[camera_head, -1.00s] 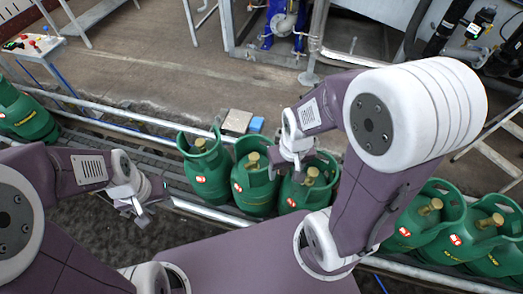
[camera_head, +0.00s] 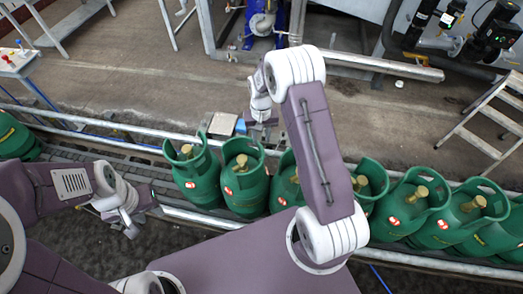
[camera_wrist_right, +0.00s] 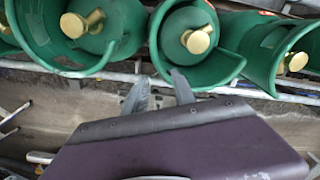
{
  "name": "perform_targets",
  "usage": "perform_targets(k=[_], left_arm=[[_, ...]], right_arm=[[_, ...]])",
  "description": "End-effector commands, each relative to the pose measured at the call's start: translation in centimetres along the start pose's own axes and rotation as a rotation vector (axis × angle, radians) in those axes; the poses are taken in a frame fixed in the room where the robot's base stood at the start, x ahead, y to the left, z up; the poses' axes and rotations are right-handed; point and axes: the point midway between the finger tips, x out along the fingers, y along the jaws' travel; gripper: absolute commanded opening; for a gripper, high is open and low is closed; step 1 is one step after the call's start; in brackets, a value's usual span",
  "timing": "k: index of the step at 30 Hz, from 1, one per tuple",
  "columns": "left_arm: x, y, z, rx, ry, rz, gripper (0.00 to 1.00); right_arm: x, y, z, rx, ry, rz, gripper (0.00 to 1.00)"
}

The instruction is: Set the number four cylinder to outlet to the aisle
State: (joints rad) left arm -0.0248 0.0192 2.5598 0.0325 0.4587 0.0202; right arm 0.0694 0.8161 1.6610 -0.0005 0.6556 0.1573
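Several green gas cylinders with brass valves and open collars stand in a row on the conveyor. One is at the left of the row (camera_head: 196,182), one beside it (camera_head: 244,186), and a third (camera_head: 285,190) is partly hidden by my right arm. More stand to its right (camera_head: 408,207). No number is readable, so I cannot tell which is number four. My right gripper (camera_head: 262,124) is past the row's far side, empty. In the right wrist view its two fingers (camera_wrist_right: 158,82) are apart, near the cylinders. My left gripper (camera_head: 144,220) is empty, its fingers apart, on the near side.
A conveyor rail (camera_head: 95,119) runs along the far side of the row. A pale block (camera_head: 223,124) and a small blue box lie just beyond it. Another cylinder (camera_head: 15,138) stands at the far left. The conveyor between is bare. A step ladder (camera_head: 490,120) stands at the right.

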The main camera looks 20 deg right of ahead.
Motion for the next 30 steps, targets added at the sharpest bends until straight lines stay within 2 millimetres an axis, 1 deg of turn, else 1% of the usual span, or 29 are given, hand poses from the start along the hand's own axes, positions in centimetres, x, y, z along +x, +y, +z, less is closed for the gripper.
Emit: perform_targets(k=[1,5,7,15,19,23,29,30], left_arm=[[-0.1,0.0,0.0,0.0,0.0,0.0,0.36],[-0.1,0.0,0.0,0.0,0.0,0.0,0.36],[-0.1,0.0,0.0,0.0,0.0,0.0,0.36],[-0.6,0.0,-0.1,0.0,0.0,0.0,0.36],[-0.7,0.0,-0.1,0.0,0.0,0.0,0.36],[-0.8,0.0,-0.1,0.0,0.0,0.0,0.36],[-0.7,0.0,-0.1,0.0,0.0,0.0,0.36],[-0.7,0.0,-0.1,0.0,0.0,0.0,0.36]], right_arm=[[0.3,0.1,0.2,0.003,-0.009,0.001,0.32],[0.6,0.2,0.3,0.004,-0.011,0.002,0.32],[1.4,0.2,0.4,0.004,-0.014,0.002,0.32],[6.9,0.2,0.5,0.004,-0.014,0.002,0.32],[8.7,0.2,0.4,0.004,-0.012,0.002,0.32],[9.3,0.2,0.3,0.003,-0.009,0.001,0.32],[9.4,0.2,0.3,0.004,-0.008,0.001,0.32],[9.4,0.2,0.3,0.004,-0.008,0.001,0.23]])
